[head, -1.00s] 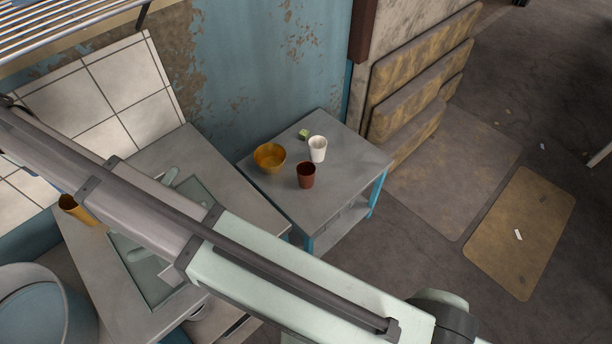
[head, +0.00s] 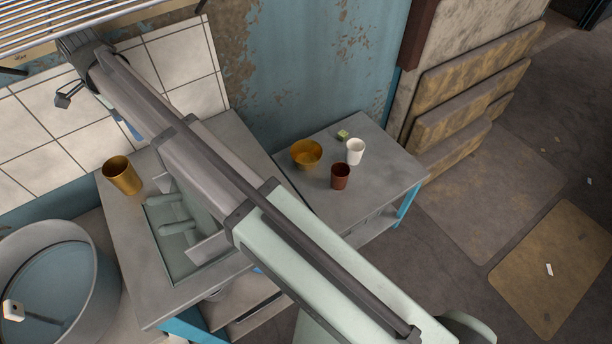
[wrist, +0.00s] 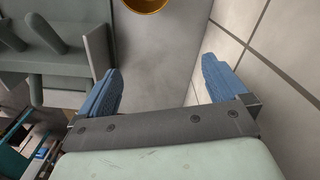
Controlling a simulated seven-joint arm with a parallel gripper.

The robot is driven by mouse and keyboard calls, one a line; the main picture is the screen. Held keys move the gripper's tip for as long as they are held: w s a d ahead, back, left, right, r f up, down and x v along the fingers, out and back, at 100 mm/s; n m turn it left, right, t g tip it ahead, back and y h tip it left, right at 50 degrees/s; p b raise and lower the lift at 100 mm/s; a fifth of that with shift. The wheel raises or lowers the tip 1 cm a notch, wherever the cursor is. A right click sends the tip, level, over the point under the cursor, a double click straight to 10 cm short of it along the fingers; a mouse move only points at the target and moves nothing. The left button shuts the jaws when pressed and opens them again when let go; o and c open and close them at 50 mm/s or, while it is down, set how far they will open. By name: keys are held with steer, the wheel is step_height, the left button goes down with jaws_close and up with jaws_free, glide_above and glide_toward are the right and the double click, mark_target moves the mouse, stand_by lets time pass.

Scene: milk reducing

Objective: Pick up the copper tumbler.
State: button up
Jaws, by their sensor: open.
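The copper tumbler (head: 122,175), a golden-orange metallic cup, stands upright on the grey counter (head: 128,232), left of the sink, in the head view. Its rounded golden edge shows at the top of the wrist view (wrist: 147,4), cut off by the frame. My gripper (wrist: 160,78) is open, with two blue fingers apart and nothing between them. The tumbler lies beyond the fingertips, apart from them. In the head view my arm hides most of the gripper; a bit of blue shows by the tiled wall.
A sink (head: 170,245) is set in the counter. A white tiled wall (wrist: 285,55) runs close along my right finger in the wrist view. A large round tub (head: 95,290) stands front left. A side table (head: 385,165) holds a yellow bowl (head: 306,154), white cup (head: 355,151), reddish-brown cup (head: 340,177) and green block (head: 342,135).

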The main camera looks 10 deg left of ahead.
steer(key=w+d+f+m, duration=0.1)
steer(key=w+d+f, duration=0.1)
steer(key=w+d, duration=0.35)
steer(key=w+d+f+m, duration=0.1)
steer(key=w+d+f, duration=0.25)
steer(key=w, duration=0.35)
steer(key=m+g, duration=0.2)
steer(key=m, duration=0.3)
glide_above(340, 171)
steer(key=s, duration=0.2)
step_height(340, 171, down, 18)
step_height(340, 171, down, 2)
steer(key=s+n, duration=0.1)
steer(key=s, duration=0.1)
steer(key=shift+w+f+n+t, duration=0.3)
steer(key=shift+f+n, duration=1.05)
steer(key=shift+f, duration=1.05)
steer(key=shift+w+f+n+t, duration=0.1)
steer(key=shift+f+n+t, duration=0.35)
steer(key=shift+f+n, duration=1.45)
steer(key=shift+w+f+n+t, duration=0.25)
steer(key=shift+f+n, duration=0.6)
steer(key=shift+f, duration=2)
steer(key=shift+s, duration=0.1)
